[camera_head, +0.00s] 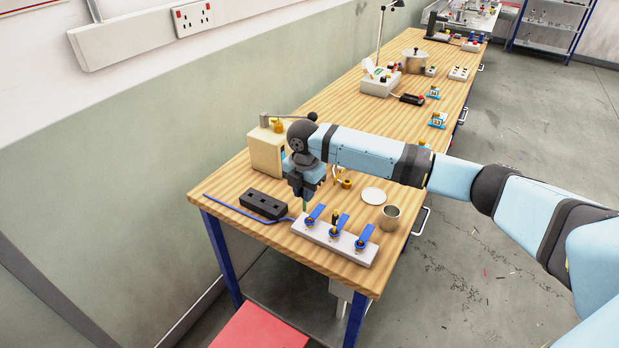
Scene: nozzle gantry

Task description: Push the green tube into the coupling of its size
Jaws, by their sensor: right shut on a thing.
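My right gripper (303,195) points down above the near end of the wooden bench, shut on the green tube (305,207). Only a short green piece shows below the fingers; the rest is hidden by the gripper. Just below is a white block (345,252) with several brass fittings and blue levers in a row. The left lever (316,213) is closest to the tube, and the right lever (365,236) is farthest. I cannot tell the coupling sizes, or whether the tube touches a coupling. My left gripper is not in view.
A black socket strip (263,205) with a blue cable lies left of the block. A beige box (267,151) stands behind the gripper. A metal cup (390,217) and a white disc (373,196) are to the right. The bench's front edge is close to the block.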

